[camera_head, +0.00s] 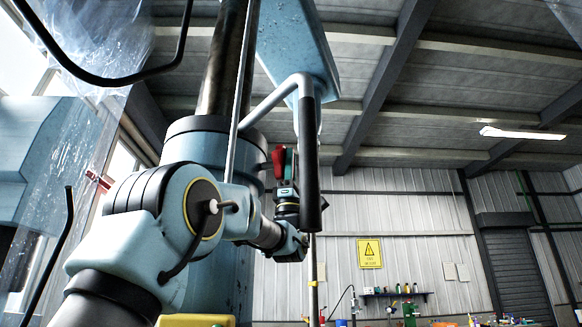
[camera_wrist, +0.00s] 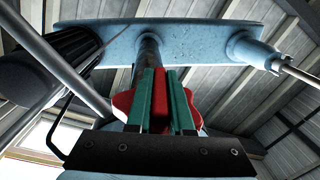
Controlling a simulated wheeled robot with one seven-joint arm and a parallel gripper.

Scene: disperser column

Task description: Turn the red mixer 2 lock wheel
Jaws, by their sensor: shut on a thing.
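My gripper (camera_head: 289,163) has green fingers, which also show in the wrist view (camera_wrist: 161,78). They are shut on the red wheel. The far side of the wheel and its mount are hidden behind the fingers.
A blue overhead arm (camera_head: 297,45) spans above. A pale bent bar with a black grip (camera_head: 309,150) hangs close to the right of my gripper. Clear plastic sheeting (camera_head: 85,50) and black hoses are at left. A wall shelf (camera_head: 398,294) stands far back.

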